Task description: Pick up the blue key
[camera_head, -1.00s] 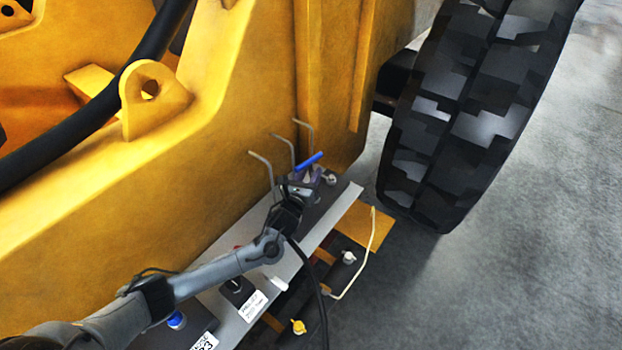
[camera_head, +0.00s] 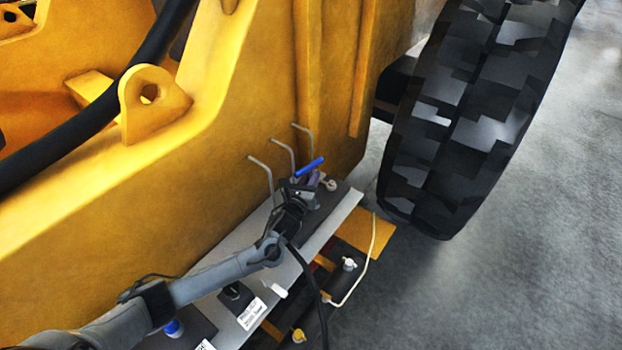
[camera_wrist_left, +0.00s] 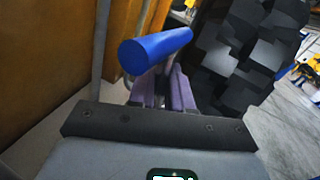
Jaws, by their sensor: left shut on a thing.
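The blue key (camera_head: 309,167) is a short blue bar above the far end of the grey panel; it looks large in the left wrist view (camera_wrist_left: 155,51). My left gripper (camera_head: 306,181) is shut on the key, its purple-grey fingers (camera_wrist_left: 165,90) just beneath the blue bar in the wrist view. The lower part of the key is hidden between the fingers, so I cannot tell whether it touches the panel. My right gripper is not in view.
The grey panel (camera_head: 340,211) carries white, blue and yellow knobs and labels. Bent metal rods (camera_head: 270,180) stand beside the gripper. A yellow machine wall (camera_head: 230,140) rises behind, and a big black tyre (camera_head: 460,110) stands to the right. A pale cable (camera_head: 373,250) loops at the panel's right.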

